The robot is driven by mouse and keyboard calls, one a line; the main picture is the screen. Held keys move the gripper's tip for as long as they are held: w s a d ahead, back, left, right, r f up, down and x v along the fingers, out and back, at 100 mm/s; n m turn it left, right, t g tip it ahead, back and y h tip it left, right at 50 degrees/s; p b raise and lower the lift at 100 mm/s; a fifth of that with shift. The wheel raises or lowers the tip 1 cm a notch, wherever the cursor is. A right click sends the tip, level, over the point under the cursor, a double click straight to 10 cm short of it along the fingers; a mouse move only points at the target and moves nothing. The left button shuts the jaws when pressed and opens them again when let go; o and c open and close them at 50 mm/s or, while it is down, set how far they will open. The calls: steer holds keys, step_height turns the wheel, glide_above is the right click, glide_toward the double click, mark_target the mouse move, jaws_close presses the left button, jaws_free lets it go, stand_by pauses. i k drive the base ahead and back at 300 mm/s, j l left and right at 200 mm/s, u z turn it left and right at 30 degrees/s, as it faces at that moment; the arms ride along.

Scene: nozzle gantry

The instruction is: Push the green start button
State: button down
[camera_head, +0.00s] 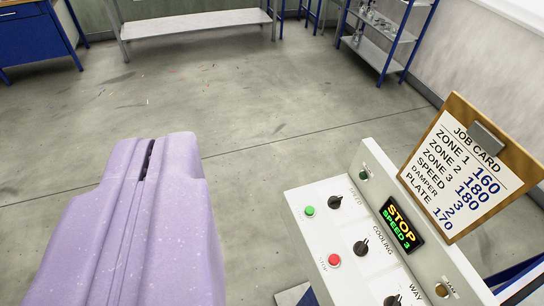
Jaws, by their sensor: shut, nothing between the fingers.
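The green start button (309,211) is a small round button at the upper left of the white control panel (322,231). A red button (334,260) sits below it on the same panel. My gripper (150,147) is large and purple in the left foreground. Its two fingers are shut together, with a thin dark slit between them, and hold nothing. In the picture it is left of the panel, with bare floor showing between, and it is apart from the green button. I cannot tell the distance in depth.
Black knobs (361,246) stand beside the buttons. The panel's raised back carries a display (402,223) reading STOP SPEED 3, a dark green lamp (363,173) and an amber lamp (441,290). A job card clipboard (465,172) stands at right. The floor (240,110) ahead is mostly clear.

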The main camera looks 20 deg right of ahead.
mark_target(309, 210)
steer(key=i+u, duration=0.1)
steer(key=i, duration=0.75)
